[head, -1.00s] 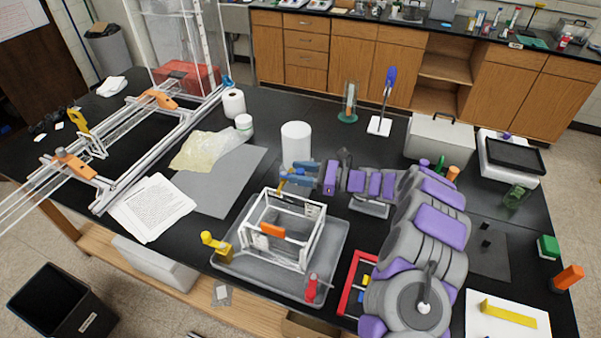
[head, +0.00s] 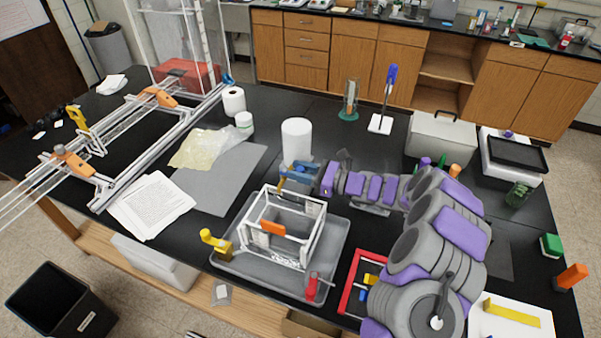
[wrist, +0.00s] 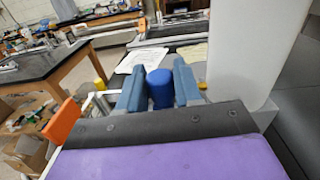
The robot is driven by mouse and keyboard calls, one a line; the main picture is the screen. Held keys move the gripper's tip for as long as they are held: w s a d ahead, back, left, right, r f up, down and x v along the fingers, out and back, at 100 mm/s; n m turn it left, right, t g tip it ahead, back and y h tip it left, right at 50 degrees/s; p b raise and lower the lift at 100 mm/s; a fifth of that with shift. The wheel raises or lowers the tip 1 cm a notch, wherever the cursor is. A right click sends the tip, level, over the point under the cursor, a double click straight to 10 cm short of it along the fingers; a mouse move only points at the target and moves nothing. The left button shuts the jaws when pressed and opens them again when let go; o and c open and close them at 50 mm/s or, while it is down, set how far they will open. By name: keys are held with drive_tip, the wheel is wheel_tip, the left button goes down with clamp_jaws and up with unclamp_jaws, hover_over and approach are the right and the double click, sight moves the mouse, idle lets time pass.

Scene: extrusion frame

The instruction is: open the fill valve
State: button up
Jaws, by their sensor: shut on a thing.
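In the wrist view, my two blue-grey fingers (wrist: 160,88) are shut around a blue cylindrical knob (wrist: 160,90), one on each side. The knob stands upright between them; its lower part is hidden. In the head view the fingers largely cover it. A yellow handled fitting (head: 215,242) stands at the frame's left and a red one (head: 312,287) at its front right. No label shows which is the fill valve.
The frame sits in a grey tray (head: 232,262) on the black bench. A white cylinder (head: 297,140) stands close behind my gripper. Papers (head: 150,207) and a grey sheet (head: 215,192) lie to the left. A red frame (head: 350,283) lies to the right.

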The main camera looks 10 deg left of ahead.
drive_tip(key=m+t+b, duration=0.1)
drive_tip(key=t+b, duration=0.1)
drive_tip(key=s+m+t+h+b, duration=0.1)
drive_tip(key=t+b, duration=0.1)
drive_tip(key=s+a+m+t+b, duration=0.1)
drive_tip(key=m+t+b, duration=0.1)
drive_tip(key=shift+h, duration=0.4)
drive_tip(key=shift+s+a+r+m+t+h, duration=0.2)
drive_tip(key=shift+m+t+h, duration=0.2)
drive_tip(key=shift+m+t, duration=0.25)
drive_tip(key=m+t+h+p, duration=0.1)
drive_tip(key=t+h+p, duration=0.1)
drive_tip(key=p, duration=0.3)
drive_tip(key=a+m+t+h+p, duration=0.1)
drive_tip(key=m+t+h+p, duration=0.1)
drive_tip(key=p, duration=0.3)
drive_tip(key=s+a+m+t+h+p, duration=0.1)
drive_tip(key=m+t+h+p, duration=0.1)
drive_tip(key=p, duration=0.3)
drive_tip(key=shift+s+p, duration=0.1)
drive_tip(key=shift+p, duration=0.25)
drive_tip(key=shift+a+f+m+t+h+p, duration=0.1)
drive_tip(key=shift+a+m+t+h+p, duration=0.05)
drive_tip(key=shift+m+t+h+p, duration=0.4)
drive_tip(key=o, duration=0.9)
drive_tip(key=shift+s, duration=0.1)
